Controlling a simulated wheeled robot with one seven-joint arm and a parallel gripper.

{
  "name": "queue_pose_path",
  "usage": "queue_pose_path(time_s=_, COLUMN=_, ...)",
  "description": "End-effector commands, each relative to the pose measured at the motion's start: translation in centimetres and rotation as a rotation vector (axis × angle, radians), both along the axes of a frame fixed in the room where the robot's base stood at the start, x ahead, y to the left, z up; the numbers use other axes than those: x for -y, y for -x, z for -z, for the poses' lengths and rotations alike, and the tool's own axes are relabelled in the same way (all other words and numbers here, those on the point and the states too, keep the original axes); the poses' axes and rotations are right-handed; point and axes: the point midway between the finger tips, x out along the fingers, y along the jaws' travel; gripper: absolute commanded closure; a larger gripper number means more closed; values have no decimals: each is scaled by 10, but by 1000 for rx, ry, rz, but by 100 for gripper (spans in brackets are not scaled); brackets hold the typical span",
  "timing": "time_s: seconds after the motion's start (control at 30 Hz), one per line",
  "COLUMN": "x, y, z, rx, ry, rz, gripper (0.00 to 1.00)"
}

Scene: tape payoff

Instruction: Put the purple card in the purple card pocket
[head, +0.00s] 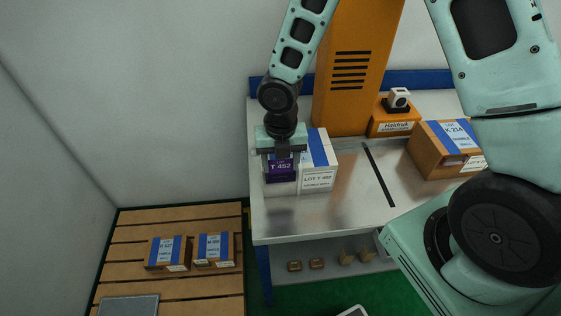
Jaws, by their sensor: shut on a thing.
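The purple card (281,173), printed "T 452", hangs upright below my gripper (282,156). My gripper is shut on the card's upper part, with the card at the front left of a white box (319,166) on the metal bench. The box has a blue tape strip and a label reading "LOT T 452". I cannot tell whether the card touches the box. I cannot make out the purple card pocket; the gripper and card cover that part of the box.
An orange column (352,85) stands behind. A brown taped box (437,158) and a small device (398,100) stand right. A pallet (120,262) holds two boxes at lower left.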

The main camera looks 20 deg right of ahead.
Motion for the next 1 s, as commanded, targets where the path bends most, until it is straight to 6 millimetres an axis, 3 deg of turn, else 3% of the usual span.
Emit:
queue_pose_path(time_s=0.4, x=0, y=0, z=7, rx=1, ry=-1, rz=-1, gripper=69)
queue_pose_path(time_s=0.43, x=0, y=0, z=6, rx=1, ry=-1, rz=-1, gripper=37)
queue_pose_path(time_s=0.5, x=0, y=0, z=5, rx=1, ry=-1, rz=0, gripper=23)
queue_pose_path(time_s=0.77, x=0, y=0, z=4, rx=1, ry=-1, rz=0, gripper=23)
queue_pose_path(time_s=1.0, x=1, y=-2, z=-22, rx=5, ry=-3, rz=3, gripper=23)
